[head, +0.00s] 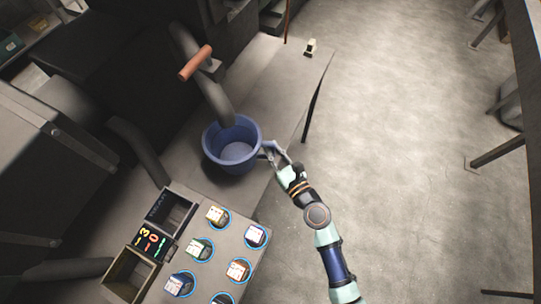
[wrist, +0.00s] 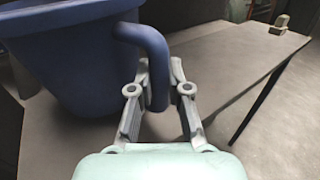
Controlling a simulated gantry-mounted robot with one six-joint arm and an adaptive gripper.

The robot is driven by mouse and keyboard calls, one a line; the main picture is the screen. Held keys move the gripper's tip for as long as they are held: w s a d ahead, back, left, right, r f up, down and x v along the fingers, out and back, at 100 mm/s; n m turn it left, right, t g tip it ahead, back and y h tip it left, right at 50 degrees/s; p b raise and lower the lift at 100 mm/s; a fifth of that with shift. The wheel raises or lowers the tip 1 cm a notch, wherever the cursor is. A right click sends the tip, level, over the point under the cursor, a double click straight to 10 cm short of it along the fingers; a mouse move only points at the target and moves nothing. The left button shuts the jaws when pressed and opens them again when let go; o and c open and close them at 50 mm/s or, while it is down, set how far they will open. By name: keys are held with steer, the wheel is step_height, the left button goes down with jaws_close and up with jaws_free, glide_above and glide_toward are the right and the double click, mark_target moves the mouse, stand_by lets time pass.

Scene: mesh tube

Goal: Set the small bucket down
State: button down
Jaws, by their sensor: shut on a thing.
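The small blue bucket (head: 236,151) is at the table's right side in the head view, upright and seemingly empty. In the wrist view the bucket (wrist: 70,60) fills the upper left, with its curved handle (wrist: 150,55) coming down between the fingers. My gripper (head: 272,156) reaches in from the lower right and is shut on that handle. In the wrist view my gripper (wrist: 160,90) has a finger on each side of the handle. I cannot tell whether the bucket's base touches the table or is slightly above it.
A grey tube with an orange handle (head: 196,62) hangs just above the bucket's rim. Several small boxes in blue-ringed slots (head: 238,270) and two dark bins (head: 172,214) lie nearer. The grey table (head: 270,75) is clear beyond the bucket; a small object (head: 310,47) stands at its far end.

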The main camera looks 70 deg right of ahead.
step_height(320, 180, down, 4)
steer(key=b, duration=0.3)
steer(key=shift+r, duration=0.25)
steer(key=shift+f, duration=0.25)
steer(key=c, duration=1.1)
jaws_free()
steer(key=shift+r, duration=0.25)
steer(key=b+v, duration=0.1)
steer(key=v, duration=1.1)
steer(key=shift+b, duration=0.3)
